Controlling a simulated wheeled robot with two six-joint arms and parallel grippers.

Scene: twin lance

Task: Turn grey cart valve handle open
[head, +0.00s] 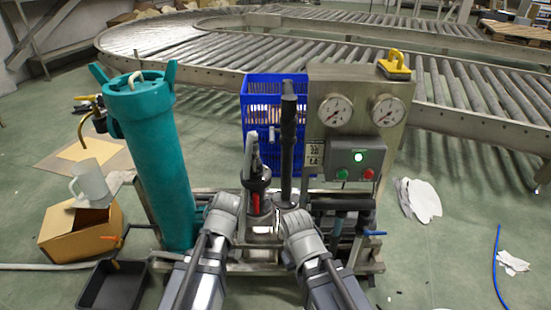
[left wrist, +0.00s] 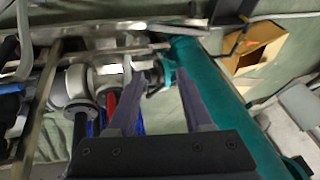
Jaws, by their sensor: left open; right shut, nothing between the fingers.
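The grey metal cart (head: 374,258) stands ahead of me. A red lever (head: 256,203) sits upright low in its middle, and a red piece also shows in the left wrist view (left wrist: 110,100). A small blue handle (head: 374,233) is at the cart's lower right. I cannot tell which one is the valve handle. My left gripper (left wrist: 160,95) is open and empty in the left wrist view, between the red piece and the teal cylinder (left wrist: 235,125). My left forearm seems to hide it in the head view.
The teal cylinder (head: 152,150) stands tall at the left. The panel has two gauges (head: 336,110) and a button box (head: 356,160) with a lit green light. A cardboard box (head: 70,245) and black tray (head: 110,287) lie left.

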